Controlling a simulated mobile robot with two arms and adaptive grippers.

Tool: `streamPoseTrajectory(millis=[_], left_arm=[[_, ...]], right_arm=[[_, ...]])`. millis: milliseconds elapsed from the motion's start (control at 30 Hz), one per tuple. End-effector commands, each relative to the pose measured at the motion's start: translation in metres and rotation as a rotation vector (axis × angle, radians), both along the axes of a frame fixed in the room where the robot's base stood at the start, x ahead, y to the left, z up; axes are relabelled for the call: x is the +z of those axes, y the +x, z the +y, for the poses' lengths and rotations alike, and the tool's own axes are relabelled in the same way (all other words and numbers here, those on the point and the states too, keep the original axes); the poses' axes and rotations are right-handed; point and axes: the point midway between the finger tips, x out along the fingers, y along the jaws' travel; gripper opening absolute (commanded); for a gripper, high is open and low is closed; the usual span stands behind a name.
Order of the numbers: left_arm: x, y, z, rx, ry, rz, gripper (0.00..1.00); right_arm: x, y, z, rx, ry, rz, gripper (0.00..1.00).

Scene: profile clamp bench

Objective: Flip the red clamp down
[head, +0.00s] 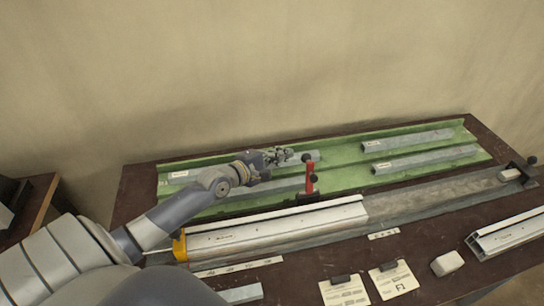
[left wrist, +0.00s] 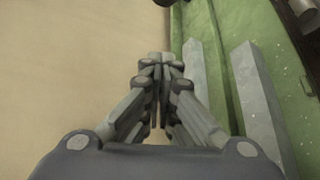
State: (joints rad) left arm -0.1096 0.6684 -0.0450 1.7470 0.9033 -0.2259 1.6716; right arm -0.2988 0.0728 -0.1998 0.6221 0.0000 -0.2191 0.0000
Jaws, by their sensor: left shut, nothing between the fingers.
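The red clamp (head: 309,178) stands upright near the middle of the bench in the head view, at the back edge of the long light profile (head: 270,228). Its dark base is beside the profile. My left gripper (head: 286,154) is to the left of the clamp's upper end and slightly behind it in the picture, over the green tray. It is shut and empty. In the left wrist view the fingers (left wrist: 158,75) are together, with nothing between them. My right gripper is not in view.
The green tray (head: 345,180) holds several grey bars. A yellow end piece (head: 180,246) is at the profile's left end. A plain wall is behind.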

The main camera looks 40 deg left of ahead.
Motion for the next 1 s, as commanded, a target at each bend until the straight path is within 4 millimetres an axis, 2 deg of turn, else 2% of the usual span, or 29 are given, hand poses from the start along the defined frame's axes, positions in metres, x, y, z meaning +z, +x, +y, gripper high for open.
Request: streamPoseTrajectory(millis=[67,100,200,400,1000], left_arm=[[0.000,0.012,-0.002,0.000,0.000,-0.002,0.00],[0.005,0.008,-0.009,-0.002,-0.003,0.001,0.00],[0.010,0.001,-0.019,0.000,-0.003,0.000,0.00],[0.014,-0.006,-0.032,-0.001,0.000,0.000,0.00],[0.014,-0.005,-0.035,-0.001,0.009,-0.010,0.00]], right_arm=[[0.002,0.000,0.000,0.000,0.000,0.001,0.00],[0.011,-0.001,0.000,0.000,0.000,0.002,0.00],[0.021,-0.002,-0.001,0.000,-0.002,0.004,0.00],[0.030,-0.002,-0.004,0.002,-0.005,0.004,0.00],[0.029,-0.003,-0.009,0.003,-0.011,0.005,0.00]])
